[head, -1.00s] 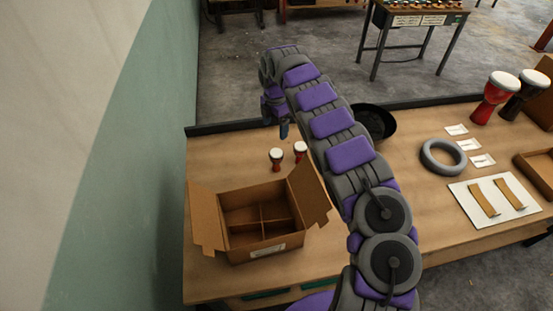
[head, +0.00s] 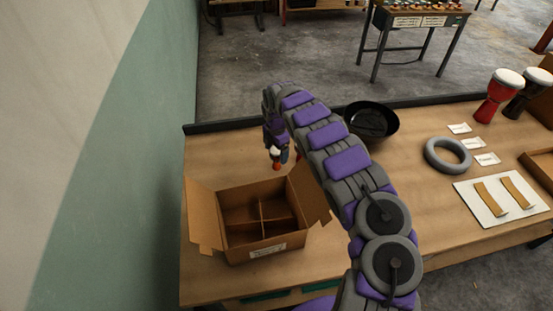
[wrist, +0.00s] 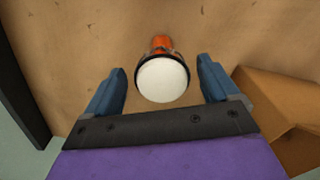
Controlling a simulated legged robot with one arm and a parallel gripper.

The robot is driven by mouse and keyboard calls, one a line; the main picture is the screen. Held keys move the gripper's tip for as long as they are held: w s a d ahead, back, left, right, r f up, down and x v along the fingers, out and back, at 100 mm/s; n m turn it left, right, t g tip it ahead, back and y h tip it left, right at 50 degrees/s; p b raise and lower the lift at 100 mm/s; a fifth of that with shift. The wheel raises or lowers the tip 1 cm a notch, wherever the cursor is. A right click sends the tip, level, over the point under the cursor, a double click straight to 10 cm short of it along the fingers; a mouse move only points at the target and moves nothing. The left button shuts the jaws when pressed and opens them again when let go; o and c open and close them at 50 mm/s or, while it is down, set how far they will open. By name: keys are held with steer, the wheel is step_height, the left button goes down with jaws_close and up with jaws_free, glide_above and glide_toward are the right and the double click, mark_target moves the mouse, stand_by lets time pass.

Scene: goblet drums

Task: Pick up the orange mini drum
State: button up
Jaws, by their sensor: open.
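The orange mini drum (wrist: 160,43) stands on the wooden bench, its round white head facing the wrist camera. In the wrist view my gripper (wrist: 161,82) is open, with one blue finger on each side of the drum's head. Small gaps show between the fingers and the drum. In the head view my gripper (head: 277,153) points down at the drum (head: 277,166) and partly covers it. A second mini drum seen earlier is now hidden behind my arm.
A divided cardboard box (head: 262,248) with open flaps stands close in front; its flap (wrist: 285,105) shows beside the right finger. A black bowl (head: 371,121), a grey ring (head: 447,155) and larger drums (head: 497,95) stand farther right. A wall (head: 110,180) borders the left.

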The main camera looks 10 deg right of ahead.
step_height(320, 180, down, 3)
steer(key=shift+r, duration=0.1)
steer(key=shift+r, duration=0.1)
steer(key=shift+c, duration=0.2)
steer(key=c, duration=1.1)
steer(key=shift+r, duration=0.15)
